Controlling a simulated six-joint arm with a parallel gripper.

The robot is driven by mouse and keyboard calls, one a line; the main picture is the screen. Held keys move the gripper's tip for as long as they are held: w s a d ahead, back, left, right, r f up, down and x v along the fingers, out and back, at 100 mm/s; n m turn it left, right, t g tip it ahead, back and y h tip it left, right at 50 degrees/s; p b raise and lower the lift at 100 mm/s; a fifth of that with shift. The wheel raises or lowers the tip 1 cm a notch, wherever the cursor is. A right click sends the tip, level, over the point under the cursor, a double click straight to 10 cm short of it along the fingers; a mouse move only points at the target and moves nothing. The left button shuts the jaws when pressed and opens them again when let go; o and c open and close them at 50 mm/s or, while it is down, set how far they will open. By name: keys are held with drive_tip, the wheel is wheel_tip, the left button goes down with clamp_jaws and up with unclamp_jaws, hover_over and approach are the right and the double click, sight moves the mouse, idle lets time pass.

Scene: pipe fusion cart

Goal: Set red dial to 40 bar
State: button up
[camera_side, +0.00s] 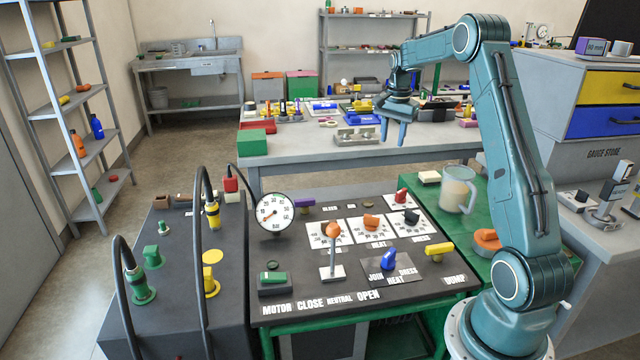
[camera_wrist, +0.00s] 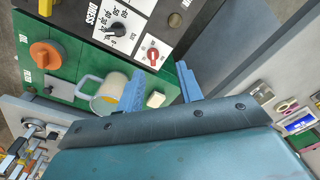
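The red dial (camera_side: 402,195) is a small red knob on a white plate at the back right of the dark control panel. It also shows in the wrist view (camera_wrist: 152,54), at top centre, just beyond the gap between my fingertips. Its scale is too small to read, so I cannot tell its setting. My gripper (camera_side: 392,143) is open and empty, high above and behind the panel in the side view, apart from the dial. Its two blue fingers show spread in the wrist view (camera_wrist: 160,70).
The panel also carries a black dial (camera_side: 411,215), an orange dial (camera_side: 371,221), a tall orange-knobbed lever (camera_side: 332,235), a round gauge (camera_side: 275,213) and a blue knob (camera_side: 388,259). A clear mug (camera_side: 458,190) and a cream block (camera_side: 429,176) stand on the green surface to the right.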

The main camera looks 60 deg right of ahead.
sight(402, 190)
drive_tip(key=s+d+f+m, duration=0.2)
drive_tip(key=d+f, duration=0.4)
drive_tip(key=d, duration=0.1)
drive_tip(key=shift+s+m, duration=0.3)
drive_tip(key=shift+a, duration=0.1)
wheel_tip(402, 190, down, 14)
drive_tip(key=shift+r, duration=0.15)
idle(0.4)
clamp_jaws()
